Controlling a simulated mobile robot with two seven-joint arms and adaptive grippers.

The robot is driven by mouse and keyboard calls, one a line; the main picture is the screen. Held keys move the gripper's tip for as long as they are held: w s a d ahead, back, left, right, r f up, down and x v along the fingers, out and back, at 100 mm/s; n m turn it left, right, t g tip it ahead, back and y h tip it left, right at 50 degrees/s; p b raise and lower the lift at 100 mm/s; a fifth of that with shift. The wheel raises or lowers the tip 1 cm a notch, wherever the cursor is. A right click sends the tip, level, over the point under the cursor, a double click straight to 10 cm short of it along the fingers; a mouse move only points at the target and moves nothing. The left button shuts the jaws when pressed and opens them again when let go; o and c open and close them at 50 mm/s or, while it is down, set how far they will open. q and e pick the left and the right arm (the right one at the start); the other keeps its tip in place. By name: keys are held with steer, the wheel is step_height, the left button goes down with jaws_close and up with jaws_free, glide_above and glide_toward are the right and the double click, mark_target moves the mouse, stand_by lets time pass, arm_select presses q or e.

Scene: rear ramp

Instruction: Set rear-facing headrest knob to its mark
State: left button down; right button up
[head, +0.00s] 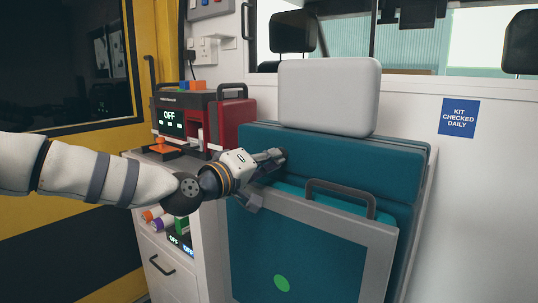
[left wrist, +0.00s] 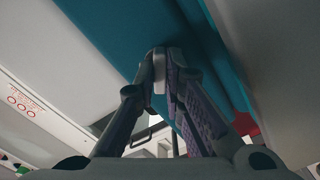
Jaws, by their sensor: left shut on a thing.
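The light grey headrest (head: 328,95) stands above the teal seat back (head: 345,160) in the head view. My left gripper (head: 275,158) is at the upper left of the seat back, below the headrest. In the left wrist view my left gripper (left wrist: 160,62) is shut on a small pale knob (left wrist: 160,76) against the teal seat. In the head view the knob is hidden by the gripper. I cannot make out its mark or its angle. My right gripper is in neither view.
A folded seat panel with a grey frame (head: 382,240) and a dark handle (head: 342,187) is below the gripper. A red and black device (head: 172,120) reading OFF stands on a white cabinet (head: 165,255) at left. A blue sign (head: 459,117) is on the wall.

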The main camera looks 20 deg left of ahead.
arm_select(q)
steer(key=m+p, duration=0.1)
steer(key=m, duration=0.3)
steer(key=m+p, duration=0.1)
steer(key=m, duration=0.1)
steer(key=shift+r+p, duration=0.35)
steer(key=shift+f+m+p, duration=0.15)
steer(key=shift+m+p, duration=0.75)
steer(key=shift+m, duration=1.5)
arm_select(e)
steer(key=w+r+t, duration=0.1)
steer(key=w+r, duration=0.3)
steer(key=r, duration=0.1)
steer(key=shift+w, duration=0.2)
arm_select(q)
steer(key=shift+f, duration=0.1)
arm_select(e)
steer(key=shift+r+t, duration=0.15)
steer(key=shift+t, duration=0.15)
arm_select(q)
steer(key=c, duration=1.7)
jaws_free()
steer(key=shift+s, duration=0.1)
steer(key=v, duration=1.1)
steer(key=shift+s+a, duration=0.15)
steer(key=shift+s, duration=0.25)
